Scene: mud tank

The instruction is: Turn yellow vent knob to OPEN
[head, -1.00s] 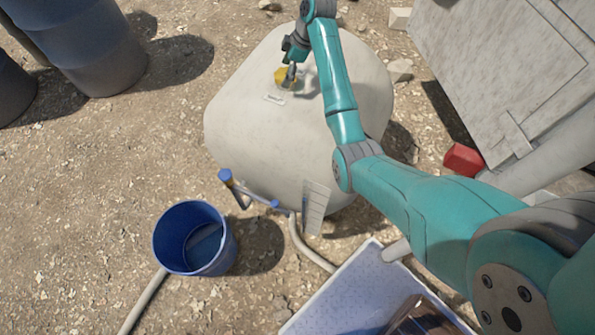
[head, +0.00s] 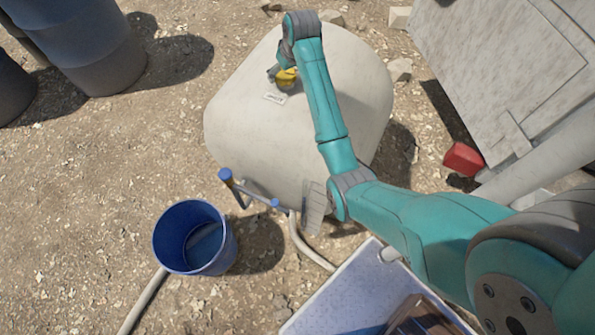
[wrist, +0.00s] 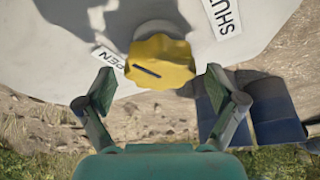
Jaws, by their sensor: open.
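The yellow vent knob (head: 287,80) sits on top of the pale tank (head: 240,125). In the wrist view the knob (wrist: 160,62) has a lobed rim and a dark slot mark slanting across its face. My gripper (wrist: 160,88) is open, one finger on each side of the knob's near edge, with gaps between fingers and knob. In the head view my arm hides part of the knob.
A blue bucket (head: 194,238) stands on the gravel at front left. A valve with a blue handle (head: 227,177) and a hose (head: 312,256) are at the tank's front. Dark barrels (head: 90,50) stand at back left. A red object (head: 463,158) lies at right.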

